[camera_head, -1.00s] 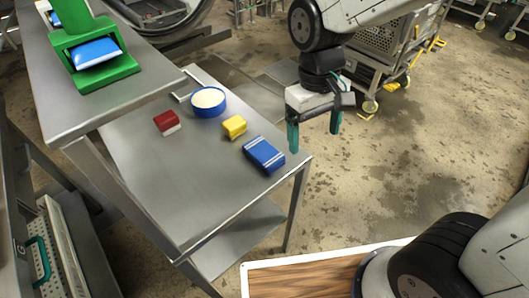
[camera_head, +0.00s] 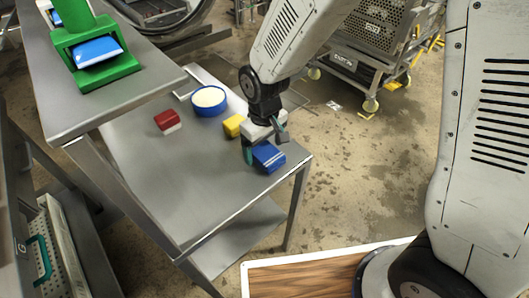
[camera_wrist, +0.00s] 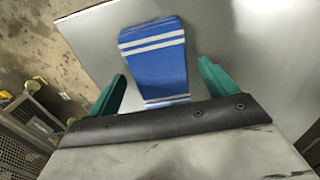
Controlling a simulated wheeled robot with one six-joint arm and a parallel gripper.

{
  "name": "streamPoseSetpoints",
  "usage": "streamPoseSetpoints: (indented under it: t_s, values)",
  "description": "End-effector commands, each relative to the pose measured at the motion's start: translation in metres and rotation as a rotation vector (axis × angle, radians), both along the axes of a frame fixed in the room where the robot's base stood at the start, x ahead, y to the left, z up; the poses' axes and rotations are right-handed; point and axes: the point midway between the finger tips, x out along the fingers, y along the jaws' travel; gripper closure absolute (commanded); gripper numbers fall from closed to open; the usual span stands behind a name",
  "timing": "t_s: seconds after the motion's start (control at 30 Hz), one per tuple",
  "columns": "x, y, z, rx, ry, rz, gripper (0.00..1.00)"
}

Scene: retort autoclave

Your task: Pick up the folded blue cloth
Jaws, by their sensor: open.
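The folded blue cloth (camera_head: 268,158) with white stripes lies on the lower steel table (camera_head: 190,205), near its right corner. My gripper (camera_head: 262,152) is right above the cloth, with one teal finger on its left side in the head view. In the wrist view the cloth (camera_wrist: 153,58) lies ahead of and between the two open teal fingers (camera_wrist: 160,88), and nothing is held. The gripper body hides part of the cloth in the head view. I cannot tell how far the fingertips are above the table.
A yellow and white block (camera_head: 233,126) sits close behind the cloth. A red and white block (camera_head: 167,121) and a round blue container (camera_head: 209,101) stand farther left. A green holder (camera_head: 95,62) with a blue item stands on the higher table. The front of the lower table is clear.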

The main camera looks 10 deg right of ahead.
Motion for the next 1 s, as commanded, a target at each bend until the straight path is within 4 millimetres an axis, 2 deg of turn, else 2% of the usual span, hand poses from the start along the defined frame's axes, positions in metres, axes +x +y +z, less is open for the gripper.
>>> streamPoseSetpoints:
  t_s: [0.1, 0.33, 0.5, 0.57, 0.6, 0.87, 1.0]
  values:
    - [-0.0003, -0.0001, -0.0098, -0.001, 0.001, 0.000, 0.15]
    - [-0.0003, 0.0002, -0.0106, 0.000, 0.000, 0.001, 0.15]
    - [-0.0002, 0.0002, -0.0104, 0.000, 0.000, 0.001, 0.63]
    - [-0.0001, 0.0002, -0.0104, 0.000, 0.000, 0.001, 0.63]
    - [-0.0001, 0.0002, -0.0103, 0.001, -0.001, 0.001, 0.67]
    - [0.0001, 0.0001, -0.0089, 0.001, -0.001, 0.000, 0.67]
    - [0.0006, -0.0001, -0.0020, 0.002, -0.002, 0.000, 0.67]
